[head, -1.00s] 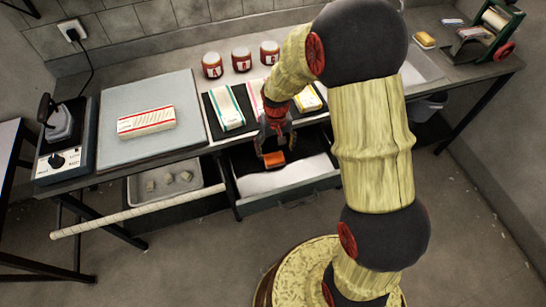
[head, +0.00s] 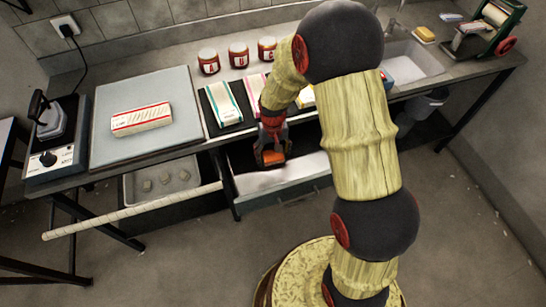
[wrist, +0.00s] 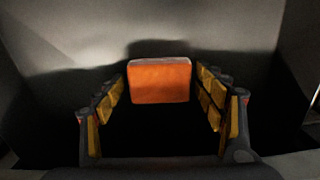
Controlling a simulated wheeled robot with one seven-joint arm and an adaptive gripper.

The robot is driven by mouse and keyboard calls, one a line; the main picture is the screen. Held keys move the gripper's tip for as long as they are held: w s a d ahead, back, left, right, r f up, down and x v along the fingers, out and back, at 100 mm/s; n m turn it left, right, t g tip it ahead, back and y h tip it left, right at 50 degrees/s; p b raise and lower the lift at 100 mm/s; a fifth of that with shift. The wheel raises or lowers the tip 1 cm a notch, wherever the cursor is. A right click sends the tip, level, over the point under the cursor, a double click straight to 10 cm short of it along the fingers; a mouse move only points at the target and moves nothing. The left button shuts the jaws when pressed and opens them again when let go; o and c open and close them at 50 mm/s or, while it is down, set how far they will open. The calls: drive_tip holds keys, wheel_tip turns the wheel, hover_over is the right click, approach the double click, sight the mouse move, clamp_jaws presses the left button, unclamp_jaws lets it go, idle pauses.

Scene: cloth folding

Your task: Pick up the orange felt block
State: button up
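The orange felt block (head: 274,158) lies inside the open drawer below the counter. In the wrist view the block (wrist: 160,82) is upright in the middle, just beyond or between the fingertips. My gripper (head: 272,160) reaches down into the drawer over the block. In the wrist view my gripper (wrist: 160,90) is open, one row of yellow pads on each side. A dark gap shows between the block and each finger, so neither appears to touch it. The block's lower part meets dark shadow.
The open drawer (head: 290,198) has walls close around my gripper. A tray (head: 133,190) with several small pale blocks sits left, behind a long pale rod (head: 130,212). The counter above holds a folded cloth (head: 140,119), jars (head: 238,55) and striped cloths (head: 223,103).

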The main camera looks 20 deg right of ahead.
drive_tip(key=c, duration=0.9)
drive_tip(key=shift+r, duration=0.15)
drive_tip(key=shift+r+p, duration=0.3)
wheel_tip(320, 180, up, 2)
drive_tip(key=shift+r+p, duration=0.1)
drive_tip(key=shift+p, duration=0.5)
drive_tip(key=s+r+p, duration=0.1)
drive_tip(key=s+r, duration=0.2)
drive_tip(key=s, duration=0.1)
drive_tip(key=s+r+p, duration=0.2)
drive_tip(key=s+r, duration=0.1)
drive_tip(key=s, duration=0.2)
drive_tip(key=s+r+p, duration=0.2)
drive_tip(key=s+r, duration=0.2)
drive_tip(key=s, duration=0.1)
drive_tip(key=shift+d, duration=0.25)
